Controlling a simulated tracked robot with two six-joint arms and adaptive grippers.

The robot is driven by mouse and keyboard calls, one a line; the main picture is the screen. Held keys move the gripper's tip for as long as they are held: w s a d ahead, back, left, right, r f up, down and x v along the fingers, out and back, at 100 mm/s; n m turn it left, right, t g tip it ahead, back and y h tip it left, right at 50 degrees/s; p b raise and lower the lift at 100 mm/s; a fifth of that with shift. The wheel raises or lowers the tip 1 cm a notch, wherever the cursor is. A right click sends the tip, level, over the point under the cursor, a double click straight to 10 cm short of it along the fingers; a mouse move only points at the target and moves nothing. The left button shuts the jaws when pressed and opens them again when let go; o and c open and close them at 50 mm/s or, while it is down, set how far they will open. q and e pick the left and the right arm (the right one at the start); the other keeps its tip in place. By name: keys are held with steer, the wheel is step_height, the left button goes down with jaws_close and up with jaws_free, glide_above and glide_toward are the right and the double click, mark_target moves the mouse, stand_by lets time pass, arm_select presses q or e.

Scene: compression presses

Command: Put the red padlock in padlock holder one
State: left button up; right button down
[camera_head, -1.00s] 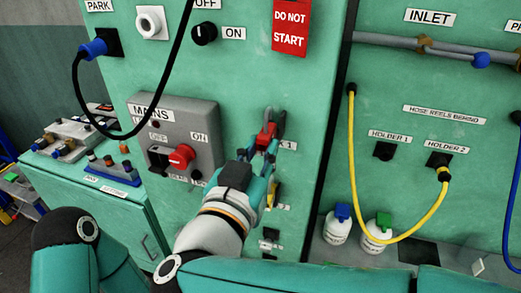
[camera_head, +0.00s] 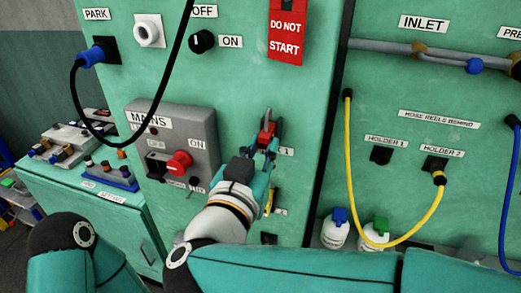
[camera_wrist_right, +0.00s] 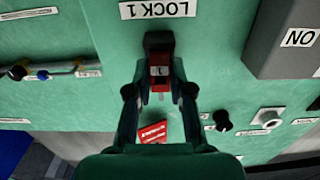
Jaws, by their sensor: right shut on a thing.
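The red padlock (camera_head: 267,132) is in front of the green panel, just left of a partly covered label ending in 1; its dark shackle points up. My right gripper (camera_head: 264,148) is shut on its body. In the right wrist view the padlock (camera_wrist_right: 160,74) sits between the two fingertips (camera_wrist_right: 158,91), close to the panel by the upside-down LOCK 1 label (camera_wrist_right: 158,9). A dark part lies at its label-side end; I cannot tell whether the padlock touches or sits in the holder there. My left gripper is out of view.
The grey MAINS box (camera_head: 172,132) with its red knob (camera_head: 179,163) juts out left of my right gripper. A yellow item (camera_head: 269,201) is on the panel below it. A yellow hose (camera_head: 357,190) hangs to the right. A red DO NOT START sign (camera_head: 288,30) is above.

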steer(key=shift+w+d, duration=0.2)
steer(key=shift+w, duration=0.4)
steer(key=c, duration=1)
jaws_free()
steer(key=shift+o, duration=0.2)
steer(key=shift+s, duration=0.1)
steer(key=v, duration=1.1)
steer(key=shift+s+a, duration=0.15)
steer(key=shift+s, duration=0.2)
